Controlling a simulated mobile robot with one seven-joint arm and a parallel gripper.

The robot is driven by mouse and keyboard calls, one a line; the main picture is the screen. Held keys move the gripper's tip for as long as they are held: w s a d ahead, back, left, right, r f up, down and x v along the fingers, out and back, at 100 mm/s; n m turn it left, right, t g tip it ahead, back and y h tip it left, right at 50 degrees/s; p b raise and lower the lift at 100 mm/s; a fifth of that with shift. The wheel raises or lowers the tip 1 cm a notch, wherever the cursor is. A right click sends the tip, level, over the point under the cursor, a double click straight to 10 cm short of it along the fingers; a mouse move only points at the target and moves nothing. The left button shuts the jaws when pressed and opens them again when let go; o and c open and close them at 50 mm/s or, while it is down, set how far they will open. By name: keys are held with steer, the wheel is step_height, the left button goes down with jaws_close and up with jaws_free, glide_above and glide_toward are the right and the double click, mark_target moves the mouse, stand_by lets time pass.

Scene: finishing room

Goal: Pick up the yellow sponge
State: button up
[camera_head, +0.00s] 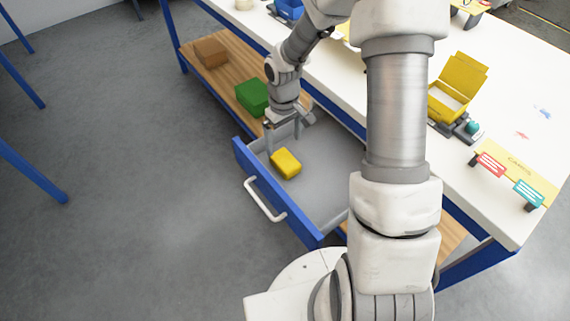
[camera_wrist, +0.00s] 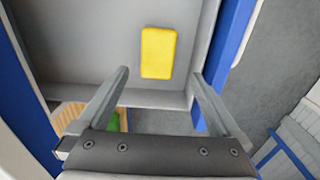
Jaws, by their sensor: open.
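The yellow sponge (camera_head: 286,163) lies on the grey floor of the open blue-fronted drawer (camera_head: 325,192), close to the front panel. In the wrist view the sponge (camera_wrist: 158,52) lies beyond my fingertips, between their lines and a little right of centre between the drawer walls. My gripper (camera_head: 282,142) is open and empty, and it hangs over the drawer's far end, just above and behind the sponge. In the wrist view its two fingers (camera_wrist: 160,74) are spread apart, with nothing between them.
A green box (camera_head: 252,96) and a brown box (camera_head: 211,52) stand on the wooden shelf left of the drawer. The drawer's white handle (camera_head: 264,200) sticks out over the floor. The white worktop (camera_head: 490,75) above carries a yellow open box (camera_head: 458,88) and card stands.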

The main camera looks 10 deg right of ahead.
mark_target(285, 160)
steer(key=f, duration=0.5)
steer(key=f+b, duration=0.1)
steer(key=f, duration=0.3)
steer(key=shift+w+d+f+b, duration=0.1)
steer(key=shift+d+f+b, duration=0.1)
steer(key=shift+f+b, duration=0.15)
steer(key=c, duration=1.2)
steer(key=shift+c, duration=0.2)
steer(key=shift+r, duration=0.15)
step_height(285, 160, up, 5)
steer(key=shift+f+p, duration=0.2)
steer(key=shift+p, duration=0.45)
steer(key=s+d+r+p, duration=0.2)
steer(key=s+d+r, duration=0.3)
steer(key=d, duration=0.5)
steer(key=shift+d+r, duration=0.25)
steer(key=shift+r, duration=0.35)
steer(key=shift+s, duration=0.1)
